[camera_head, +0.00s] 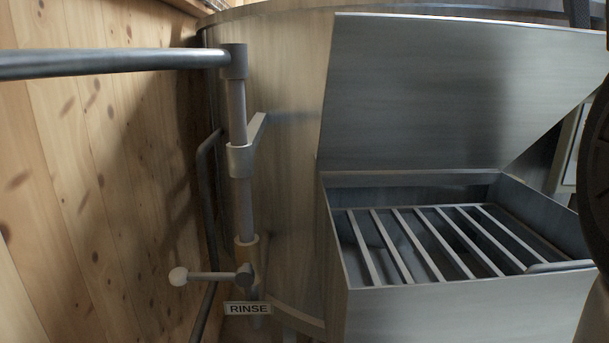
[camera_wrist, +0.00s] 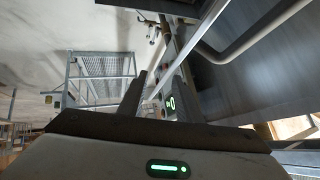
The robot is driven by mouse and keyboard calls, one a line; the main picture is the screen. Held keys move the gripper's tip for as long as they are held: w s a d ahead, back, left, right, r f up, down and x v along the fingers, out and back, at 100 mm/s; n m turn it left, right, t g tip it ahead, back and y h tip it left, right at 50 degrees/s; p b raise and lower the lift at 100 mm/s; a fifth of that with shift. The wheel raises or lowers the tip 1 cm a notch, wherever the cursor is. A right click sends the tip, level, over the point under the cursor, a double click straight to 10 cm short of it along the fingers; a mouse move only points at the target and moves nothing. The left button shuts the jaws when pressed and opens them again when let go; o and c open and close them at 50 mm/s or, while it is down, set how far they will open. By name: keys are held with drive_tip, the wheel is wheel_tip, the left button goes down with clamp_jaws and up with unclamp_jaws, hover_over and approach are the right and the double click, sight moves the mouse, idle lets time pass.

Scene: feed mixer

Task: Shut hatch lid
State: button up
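The hatch lid (camera_head: 440,90) is a flat grey metal panel. In the head view it stands raised and tilted back above the hatch box (camera_head: 440,312). The box's open top shows several parallel metal bars (camera_head: 408,245) inside. In the wrist view my gripper (camera_wrist: 162,70) has its two dark fingers apart, with no object seen held between them. A grey metal panel with a bent bar handle (camera_wrist: 262,38) shows beyond the fingers to the upper right. I cannot tell whether that panel is the lid. The gripper is not visible in the head view.
A vertical pipe with a valve lever (camera_head: 210,277) and a RINSE sign (camera_head: 248,309) stands left of the box. A horizontal rail (camera_head: 115,62) crosses at upper left before a wooden wall (camera_head: 90,180). The wrist view shows a mesh-sided metal frame (camera_wrist: 100,78) at left.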

drive_tip(key=p+v, duration=0.2)
drive_tip(key=v, duration=0.4)
idle(0.4)
